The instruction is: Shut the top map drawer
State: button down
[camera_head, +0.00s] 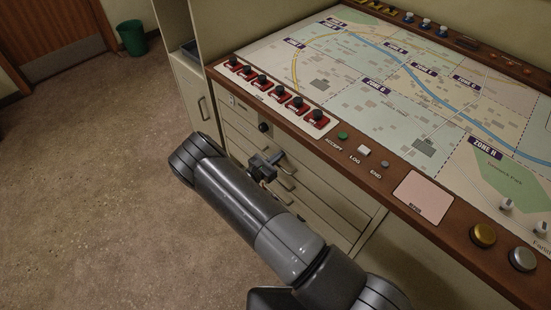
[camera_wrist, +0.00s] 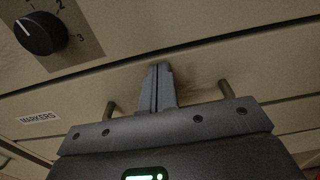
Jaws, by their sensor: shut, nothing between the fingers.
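The top drawer (camera_wrist: 75,105) of the stack sits under the panel with the knob; a dark seam runs between them. In the wrist view its front carries a MARKERS label (camera_wrist: 38,118) and the two posts of a handle (camera_wrist: 227,88); the handle's bar is hidden behind my gripper. The front looks close to flush; I cannot tell whether a small gap is left. My gripper (camera_wrist: 160,68) is shut and empty, its fingertips between the posts, at or very near the drawer front. In the head view my gripper (camera_head: 266,160) is at the upper drawers.
A black rotary knob (camera_wrist: 41,33) is on the panel above the drawer. The console's brown edge (camera_head: 299,125) overhangs the drawers, with red switches (camera_head: 275,91) and a map (camera_head: 385,75) on top. Open floor (camera_head: 90,190) lies to the left, with a green bin (camera_head: 132,38) farther back.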

jog(key=shift+w+d, duration=0.3)
jog(key=v, duration=1.5)
jog(key=s+d+r+m+g+y, duration=0.2)
jog(key=d+r+m+g, duration=0.55)
jog(key=r, duration=0.65)
jog(key=s+d+r+m+g+y, duration=0.2)
jog(key=d+r+m+g, duration=0.3)
jog(key=d+r+m, duration=0.6)
jog(key=s+d+r+m+t+y, duration=0.2)
jog(key=s+d+r+m+y, duration=0.1)
jog(key=s+r, duration=0.6)
jog(key=s+d+r+m+t+y, duration=0.3)
jog(key=s+r+m+y, duration=0.2)
jog(key=s+r, duration=0.5)
jog(key=shift+s+d+r+y, duration=0.15)
jog(key=shift+s+d+y, duration=0.1)
jog(key=shift+s+y, duration=0.25)
jog(key=c, duration=2.2)
grip_release()
jog(key=shift+s+m, duration=0.1)
jog(key=shift+m, duration=0.15)
